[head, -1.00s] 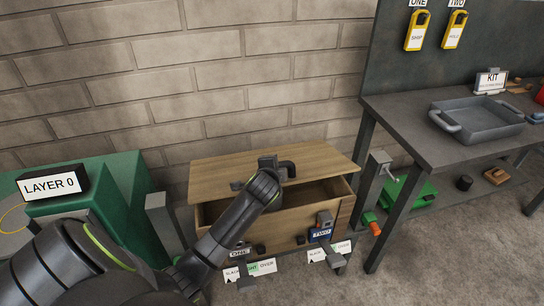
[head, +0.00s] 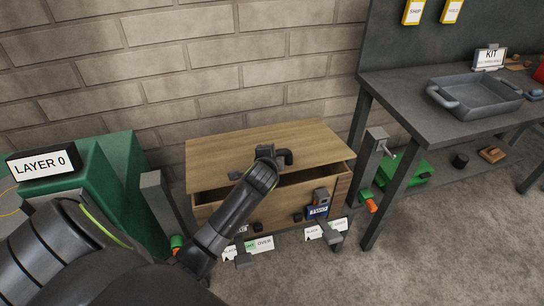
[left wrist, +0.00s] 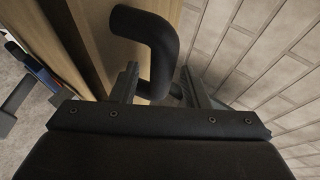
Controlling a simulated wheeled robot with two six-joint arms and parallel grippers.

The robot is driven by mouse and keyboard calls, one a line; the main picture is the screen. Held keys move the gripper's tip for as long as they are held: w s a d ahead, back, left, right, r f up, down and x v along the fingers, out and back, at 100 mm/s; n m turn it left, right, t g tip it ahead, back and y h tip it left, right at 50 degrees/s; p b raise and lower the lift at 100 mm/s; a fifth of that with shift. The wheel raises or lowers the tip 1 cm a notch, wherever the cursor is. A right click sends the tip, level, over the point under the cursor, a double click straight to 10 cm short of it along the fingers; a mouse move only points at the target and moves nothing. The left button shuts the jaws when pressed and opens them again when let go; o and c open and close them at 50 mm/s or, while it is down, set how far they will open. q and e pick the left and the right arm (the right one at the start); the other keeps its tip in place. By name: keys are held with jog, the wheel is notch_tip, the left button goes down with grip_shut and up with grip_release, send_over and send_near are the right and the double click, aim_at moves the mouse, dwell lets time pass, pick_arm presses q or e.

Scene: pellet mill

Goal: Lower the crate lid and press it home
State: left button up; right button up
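The wooden crate (head: 273,218) stands on the floor against the brick wall. Its wooden lid (head: 225,150) is tilted, with a dark gap between the lid's front edge and the crate's front wall. A black bent lid handle (head: 285,155) sits on the lid, and it shows large in the left wrist view (left wrist: 150,35). My left gripper (head: 267,152) is at this handle; in the left wrist view its fingers (left wrist: 160,88) stand closely on either side of the bar. The finger contact is partly hidden. My right gripper is out of view.
A green machine (head: 105,180) stands left. A bench (head: 400,95) with a grey tray (head: 475,98) stands right. Floor in front is free.

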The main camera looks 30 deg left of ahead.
pick_arm(q)
jog(key=shift+o, duration=0.2)
jog(key=shift+r, duration=0.1)
jog(key=v, duration=1.7)
jog(key=shift+s, duration=0.2)
